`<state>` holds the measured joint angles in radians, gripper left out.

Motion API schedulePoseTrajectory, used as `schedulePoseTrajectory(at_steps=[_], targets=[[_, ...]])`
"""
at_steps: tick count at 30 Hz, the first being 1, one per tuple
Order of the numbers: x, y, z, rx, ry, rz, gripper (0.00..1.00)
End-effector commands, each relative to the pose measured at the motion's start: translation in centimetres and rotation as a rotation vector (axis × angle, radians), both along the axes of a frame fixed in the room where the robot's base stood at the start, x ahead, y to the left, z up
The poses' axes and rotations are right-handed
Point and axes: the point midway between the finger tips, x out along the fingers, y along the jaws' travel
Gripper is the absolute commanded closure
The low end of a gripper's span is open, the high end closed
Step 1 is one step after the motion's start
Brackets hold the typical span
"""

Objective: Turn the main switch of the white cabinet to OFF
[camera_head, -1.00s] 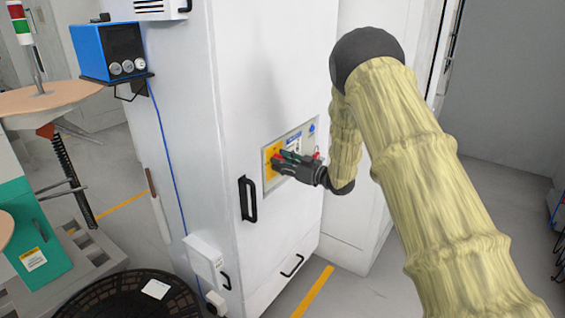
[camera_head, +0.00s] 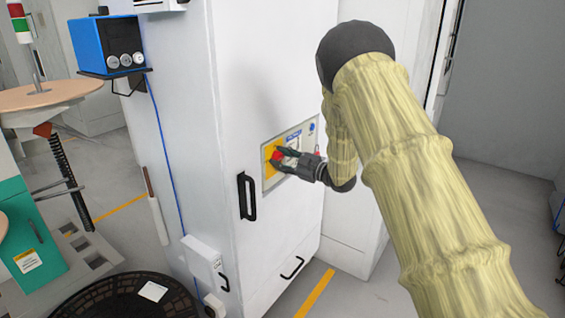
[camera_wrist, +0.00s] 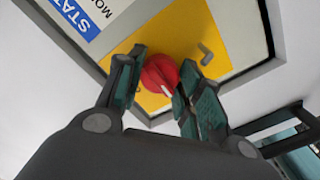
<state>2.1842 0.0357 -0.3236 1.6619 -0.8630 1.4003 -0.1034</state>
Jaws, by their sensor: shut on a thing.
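The white cabinet (camera_head: 275,225) stands in the middle of the head view, with a control panel set in its front. The main switch is a round red knob (camera_wrist: 160,74) with a white mark, on a yellow plate (camera_wrist: 205,30); it also shows in the head view (camera_head: 277,154). My gripper (camera_wrist: 158,82) is at the panel, with one finger on each side of the red knob, shut on it. The fingers hide part of the knob's sides. The ON and OFF lettering cannot be read.
A black door handle (camera_head: 247,197) sticks out of the cabinet left of the panel. A blue box (camera_head: 108,45) with gauges sits on a bracket at the left. A black basket (camera_head: 75,298) stands on the floor at lower left. The floor right of the cabinet is clear.

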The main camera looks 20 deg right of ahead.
Motion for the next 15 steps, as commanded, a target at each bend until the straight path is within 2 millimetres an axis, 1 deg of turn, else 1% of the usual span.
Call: schedulePoseTrajectory(at_steps=[14,15], targets=[[0.00,-0.06,0.02,-0.015,-0.011,-0.001,0.88],[-0.01,-0.06,0.03,-0.015,-0.010,-0.001,0.59]])
